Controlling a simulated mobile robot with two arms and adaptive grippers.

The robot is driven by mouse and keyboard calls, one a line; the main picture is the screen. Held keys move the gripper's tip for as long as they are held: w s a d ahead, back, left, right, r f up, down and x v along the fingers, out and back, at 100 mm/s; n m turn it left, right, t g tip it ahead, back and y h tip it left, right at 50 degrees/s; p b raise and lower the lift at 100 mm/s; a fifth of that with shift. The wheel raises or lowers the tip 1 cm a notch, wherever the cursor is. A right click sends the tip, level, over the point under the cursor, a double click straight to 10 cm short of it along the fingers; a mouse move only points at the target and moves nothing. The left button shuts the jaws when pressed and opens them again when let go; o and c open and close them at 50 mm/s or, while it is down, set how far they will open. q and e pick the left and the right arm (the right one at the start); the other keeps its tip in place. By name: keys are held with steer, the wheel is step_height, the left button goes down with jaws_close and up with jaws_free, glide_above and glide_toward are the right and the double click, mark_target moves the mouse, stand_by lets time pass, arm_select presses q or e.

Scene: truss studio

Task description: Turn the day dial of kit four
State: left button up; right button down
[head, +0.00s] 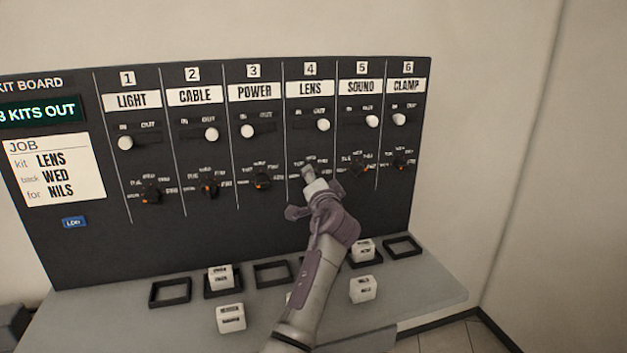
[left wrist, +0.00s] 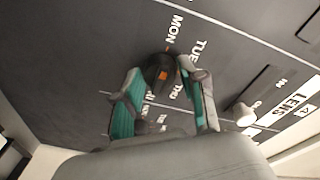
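Kit four is the LENS column (head: 311,90) on the dark kit board. Its slider knob (head: 323,125) stands at the right, OUT side. My left gripper (head: 309,178) is at the kit four day dial and mostly hides it in the head view. In the left wrist view the dial (left wrist: 160,70) is a black knob with an orange mark, among day labels such as MON and TUE. My left gripper (left wrist: 162,84) is open, its teal-padded fingers spread on either side of the dial. Whether they touch it I cannot tell. My right gripper is not in view.
A job card (head: 62,168) reads LENS, WED, NILS. The neighbouring power dial (head: 262,182) and sound dial (head: 359,169) sit close on either side. Below, the grey ledge (head: 430,287) carries black square frames (head: 170,291) and several white labelled blocks (head: 231,317).

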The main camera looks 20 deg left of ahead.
arm_select(q)
steer(key=c, duration=0.6)
steer(key=shift+a+r+m+p, duration=0.1)
steer(key=shift+r+m+p, duration=0.05)
steer(key=shift+m+p, duration=0.65)
steer(key=m+p, duration=0.2)
steer(key=p, duration=0.1)
steer(key=m+p, duration=0.3)
steer(key=shift+r+m+g, duration=0.2)
steer(key=shift+m+g, duration=0.1)
steer(key=shift+g, duration=0.1)
steer(key=m+p, duration=0.2)
steer(key=shift+m+p, duration=0.3)
steer(key=shift+w+f+m+g+y+p, duration=0.1)
steer(key=shift+m+g+y+p, duration=0.15)
steer(key=shift+m+p, duration=1.15)
steer(key=shift+m+g+y+p, duration=0.25)
steer(key=shift+m+p, duration=0.75)
steer(key=shift+m, duration=0.8)
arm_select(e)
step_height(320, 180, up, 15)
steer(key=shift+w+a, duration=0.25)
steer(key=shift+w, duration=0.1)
arm_select(q)
steer(key=shift+m, duration=0.3)
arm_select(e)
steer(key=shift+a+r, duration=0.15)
